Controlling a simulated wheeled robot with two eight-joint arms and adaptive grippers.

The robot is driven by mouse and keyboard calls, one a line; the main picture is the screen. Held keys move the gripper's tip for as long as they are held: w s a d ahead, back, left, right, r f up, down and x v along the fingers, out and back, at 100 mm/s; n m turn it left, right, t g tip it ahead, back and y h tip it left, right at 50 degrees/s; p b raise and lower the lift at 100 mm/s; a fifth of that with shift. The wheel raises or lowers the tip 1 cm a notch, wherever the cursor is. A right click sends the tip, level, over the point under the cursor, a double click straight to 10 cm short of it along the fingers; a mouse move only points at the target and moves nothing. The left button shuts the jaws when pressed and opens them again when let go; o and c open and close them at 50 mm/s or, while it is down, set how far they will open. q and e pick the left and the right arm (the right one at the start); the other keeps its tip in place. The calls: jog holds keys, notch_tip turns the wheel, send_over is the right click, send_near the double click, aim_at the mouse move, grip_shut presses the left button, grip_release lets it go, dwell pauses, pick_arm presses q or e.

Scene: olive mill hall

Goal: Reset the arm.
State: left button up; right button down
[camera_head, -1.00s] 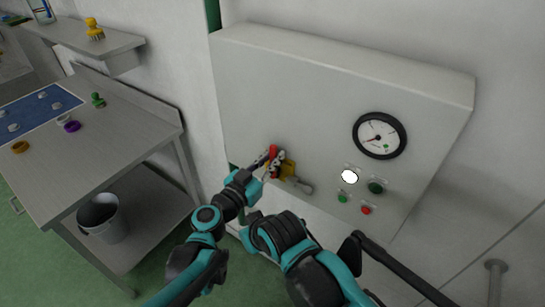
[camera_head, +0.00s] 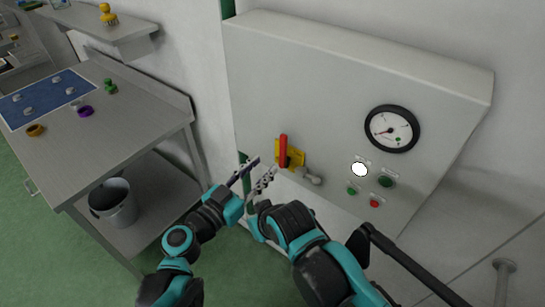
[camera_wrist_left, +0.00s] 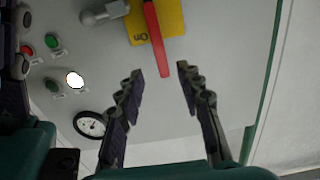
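The red lever handle (camera_head: 283,148) stands upright in front of a yellow plate (camera_head: 296,157) on the grey control box. It also shows in the left wrist view (camera_wrist_left: 154,35), where the yellow plate (camera_wrist_left: 171,22) reads "On". My left gripper (camera_head: 266,165) is open and empty, in front of the box, to the lower left of the lever. In the left wrist view, its two fingers (camera_wrist_left: 160,70) are spread, with the lever's end beyond the gap between them, apart from them. My right gripper does not show.
The control box (camera_head: 330,75) carries a gauge (camera_head: 391,129), a lit white lamp (camera_head: 359,170), green and red buttons and a grey handle (camera_head: 308,176). At left stands a metal table (camera_head: 130,135) with a blue mat (camera_head: 45,98), small coloured things and a bucket (camera_head: 114,203) on its lower shelf.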

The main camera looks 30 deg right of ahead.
pick_arm(q)
jog(key=shift+v, duration=0.85)
jog(key=s+a+f+n+y, duration=0.1)
jog(key=a+f+n+y, duration=0.2)
jog(key=a, duration=1)
jog(key=s+a+f+n+y, duration=0.2)
jog(key=a+f+n+y, duration=0.2)
jog(key=a, duration=0.9)
jog(key=s+a+f+n+y, duration=0.2)
jog(key=a+n+y, duration=0.4)
jog(key=a+y, duration=0.3)
jog(key=a+f, duration=0.1)
jog(key=a, duration=0.2)
jog(key=shift+a+f+n+y, duration=0.3)
jog(key=shift+a+f, duration=0.1)
jog(key=shift+s, duration=0.15)
